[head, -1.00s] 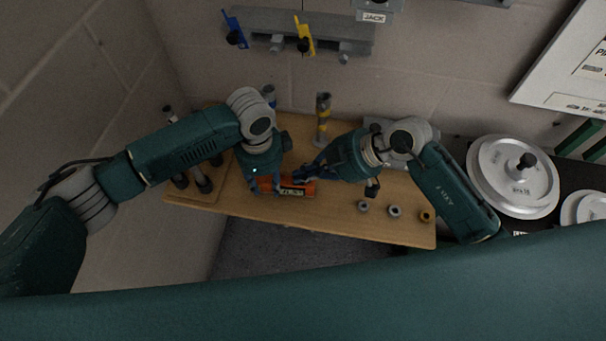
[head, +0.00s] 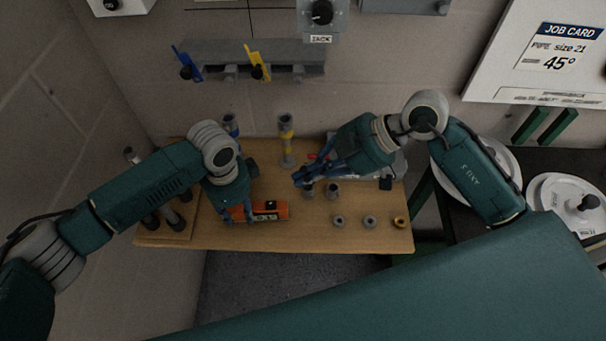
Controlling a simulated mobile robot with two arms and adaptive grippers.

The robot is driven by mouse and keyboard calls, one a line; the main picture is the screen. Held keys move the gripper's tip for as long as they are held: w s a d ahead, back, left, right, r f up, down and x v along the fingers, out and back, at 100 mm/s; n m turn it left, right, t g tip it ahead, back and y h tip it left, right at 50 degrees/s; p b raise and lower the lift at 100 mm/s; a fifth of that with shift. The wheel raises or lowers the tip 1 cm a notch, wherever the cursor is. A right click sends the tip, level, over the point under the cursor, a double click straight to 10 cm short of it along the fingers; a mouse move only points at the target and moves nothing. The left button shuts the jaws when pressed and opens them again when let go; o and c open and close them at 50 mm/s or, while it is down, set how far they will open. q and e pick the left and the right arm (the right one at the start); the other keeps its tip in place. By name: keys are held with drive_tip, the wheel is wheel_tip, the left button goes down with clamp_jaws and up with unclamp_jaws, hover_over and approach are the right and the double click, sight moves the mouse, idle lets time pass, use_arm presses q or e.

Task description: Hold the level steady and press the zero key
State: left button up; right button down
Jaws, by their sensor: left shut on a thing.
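The level (head: 268,211) is an orange bar with a small dark display, lying low over the wooden bench. My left gripper (head: 240,215) is shut on its left part, and its fingers hide that end. The zero key is too small to make out. My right gripper (head: 299,178) is above and to the right of the level, apart from it. Its blue fingers point left, and I cannot tell whether they are parted.
The wooden bench (head: 300,238) carries several small ring fittings (head: 370,222) at right and a standing pipe piece (head: 286,140) behind. Dark posts stand on a board at left. A wall rack (head: 250,55) holds blue and yellow tools. White discs (head: 570,205) lie at far right.

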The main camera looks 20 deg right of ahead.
idle(0.3)
use_arm(q)
drive_tip(key=o, duration=1.4)
drive_tip(key=shift+c, duration=0.2)
